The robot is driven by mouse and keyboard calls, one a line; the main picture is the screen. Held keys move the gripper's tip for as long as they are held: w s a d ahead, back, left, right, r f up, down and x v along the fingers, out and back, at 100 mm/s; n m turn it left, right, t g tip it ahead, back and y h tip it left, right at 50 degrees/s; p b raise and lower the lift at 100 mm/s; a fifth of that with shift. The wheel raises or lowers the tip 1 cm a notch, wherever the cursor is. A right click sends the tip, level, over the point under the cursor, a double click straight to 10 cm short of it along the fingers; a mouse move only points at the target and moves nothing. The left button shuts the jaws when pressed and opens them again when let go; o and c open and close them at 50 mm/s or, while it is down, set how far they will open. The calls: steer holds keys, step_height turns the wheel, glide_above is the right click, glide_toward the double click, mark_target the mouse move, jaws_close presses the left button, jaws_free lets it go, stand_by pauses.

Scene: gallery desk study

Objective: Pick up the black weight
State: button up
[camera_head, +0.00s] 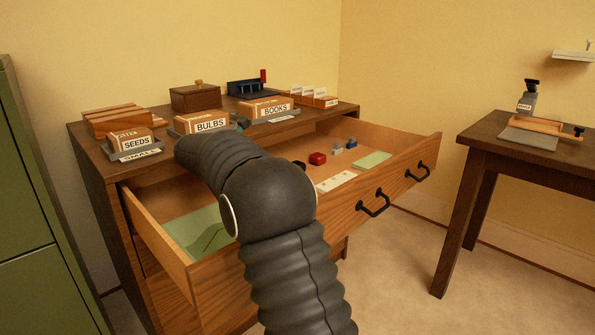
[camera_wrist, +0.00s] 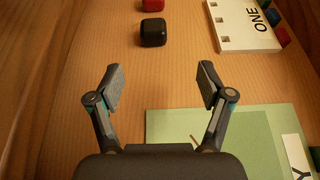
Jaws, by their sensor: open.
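The black weight (camera_wrist: 153,32) is a small dark block with rounded edges. It lies on the wooden floor of the open drawer (camera_head: 162,198). In the head view only a dark bit of it (camera_head: 299,164) shows beside my arm. My gripper (camera_wrist: 160,80) is open and empty above the drawer floor. In the wrist view the weight is beyond the fingertips, roughly centred between them, and apart from both.
A red block (camera_wrist: 152,5) lies just beyond the weight. Drawer walls enclose the space. Labelled boxes, including BOOKS (camera_head: 266,107), stand on the cabinet top. A side table (camera_head: 500,150) stands right.

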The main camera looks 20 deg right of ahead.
steer(key=shift+w+f, duration=0.25)
steer(key=shift+w, duration=0.1)
steer(key=shift+w+d+f, duration=0.15)
steer(key=shift+d+f, duration=0.05)
steer(key=shift+d, duration=0.1)
steer(key=x, duration=0.7)
steer(key=shift+w+d+b, duration=0.1)
steer(key=shift+d+b, duration=0.1)
steer(key=shift+b, duration=0.15)
steer(key=shift+w+f+x, duration=0.1)
steer(key=shift+x, duration=1.3)
steer(key=shift+w+f+x, duration=0.1)
steer(key=shift+x, duration=1.25)
steer(key=shift+a+r, duration=0.1)
steer(key=shift+a, duration=0.1)
jaws_close()
